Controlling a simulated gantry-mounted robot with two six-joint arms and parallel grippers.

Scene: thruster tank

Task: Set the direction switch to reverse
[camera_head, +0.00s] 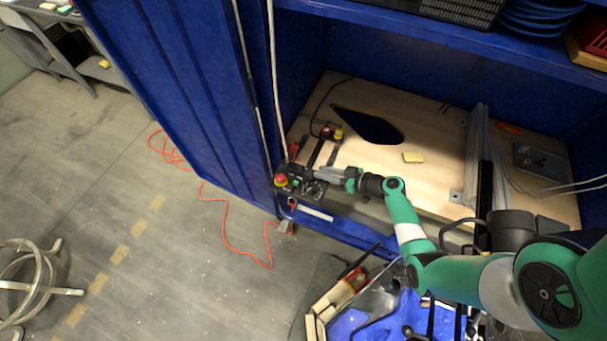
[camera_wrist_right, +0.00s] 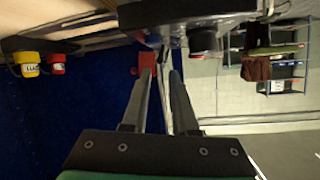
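A dark control box (camera_head: 293,183) with a red-and-yellow button (camera_head: 281,180) sits at the cabinet's front left edge. My right gripper (camera_head: 322,172) reaches leftward to this box. In the right wrist view its two fingers (camera_wrist_right: 161,72) stand apart with a narrow gap and nothing clearly between them. A small red block (camera_wrist_right: 150,61) shows at the left fingertip; I cannot tell if they touch. A dark knob (camera_wrist_right: 203,41) on a grey housing is right of the fingertips. I cannot tell which part is the direction switch or its position. My left gripper is not in view.
A yellow button and a red button stand behind the box; the yellow one (camera_wrist_right: 28,63) and red one (camera_wrist_right: 56,64) show in the wrist view. The blue cabinet door (camera_head: 185,90) is close on the left.

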